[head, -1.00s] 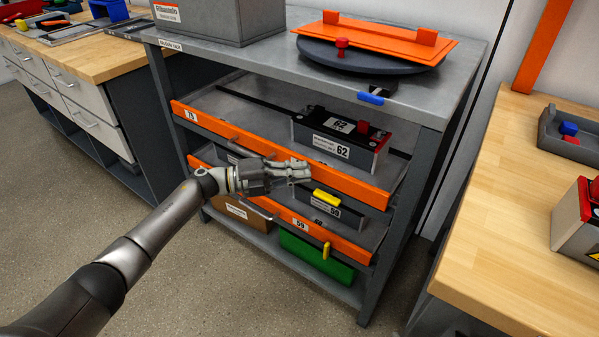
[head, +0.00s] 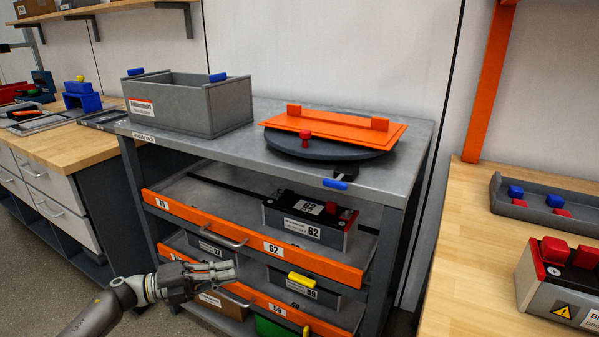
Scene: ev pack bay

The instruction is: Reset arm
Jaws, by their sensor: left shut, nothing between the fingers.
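My left gripper (head: 232,269) is in the lower left of the head view, shut and empty. It is in front of the module rack, at about the height of the lower orange-fronted drawer (head: 263,300), and I cannot tell whether it touches it. My left arm comes in from the bottom left edge. The right gripper is not in view. The upper orange-fronted drawer (head: 245,238) carries a dark module (head: 308,220) labelled 62 with a red block on it.
On the rack top (head: 240,150) are an open grey bin (head: 190,104) and a dark round turntable (head: 328,146) with an orange plate (head: 345,127). A wooden bench (head: 462,262) at right holds a grey tray (head: 540,226) and a red-and-grey module (head: 560,285). Floor is clear at lower left.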

